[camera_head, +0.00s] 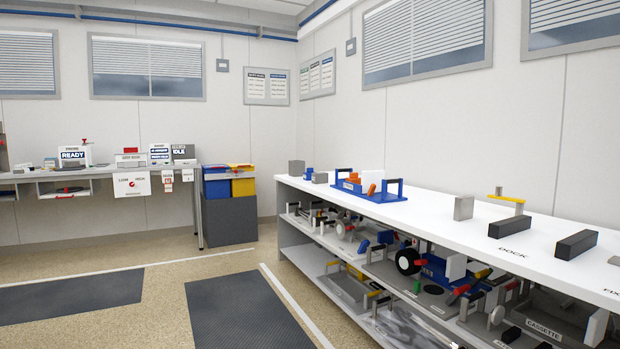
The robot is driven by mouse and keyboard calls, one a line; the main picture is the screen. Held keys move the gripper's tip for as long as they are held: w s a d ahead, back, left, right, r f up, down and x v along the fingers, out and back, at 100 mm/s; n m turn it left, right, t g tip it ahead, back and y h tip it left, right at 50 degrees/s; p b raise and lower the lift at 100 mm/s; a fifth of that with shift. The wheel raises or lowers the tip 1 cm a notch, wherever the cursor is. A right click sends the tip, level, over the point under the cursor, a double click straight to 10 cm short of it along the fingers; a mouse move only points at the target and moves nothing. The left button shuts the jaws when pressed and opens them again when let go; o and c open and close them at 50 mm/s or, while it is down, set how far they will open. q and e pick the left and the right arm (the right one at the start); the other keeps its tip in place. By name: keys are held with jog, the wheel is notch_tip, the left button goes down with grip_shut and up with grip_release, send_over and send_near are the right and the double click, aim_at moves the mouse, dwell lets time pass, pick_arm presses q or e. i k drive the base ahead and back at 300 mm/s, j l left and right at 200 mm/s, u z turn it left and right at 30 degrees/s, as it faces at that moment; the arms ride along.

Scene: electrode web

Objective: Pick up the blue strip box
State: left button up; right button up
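A blue box (216,188) sits beside a yellow box (243,187) on top of a dark grey cabinet, by the right end of the far bench. I cannot tell whether it is the blue strip box. A low blue tray (398,198) with upright handles, orange parts and a white plate also stands on the white bench at the right. A small blue piece (309,174) stands near that bench's far end. Neither my left nor my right gripper is in view.
The white bench (456,231) has lower shelves crowded with tools and parts. Dark blocks (509,227) lie on its near end. A dark grey cabinet (231,220) stands at the far wall. Dark floor mats (246,312) lie on open, clear floor in front.

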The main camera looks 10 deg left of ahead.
aim_at(307, 176)
jog(key=i+j+u, duration=0.35)
jog(key=i, duration=0.2)
jog(key=i+u, duration=0.35)
jog(key=i, duration=0.25)
jog(key=i+u, duration=0.4)
jog(key=i, duration=0.2)
jog(key=i+j, duration=0.1)
jog(key=i, duration=0.75)
jog(key=i+z, duration=0.1)
jog(key=i, duration=0.7)
jog(key=i+j, duration=0.2)
jog(key=i, duration=0.65)
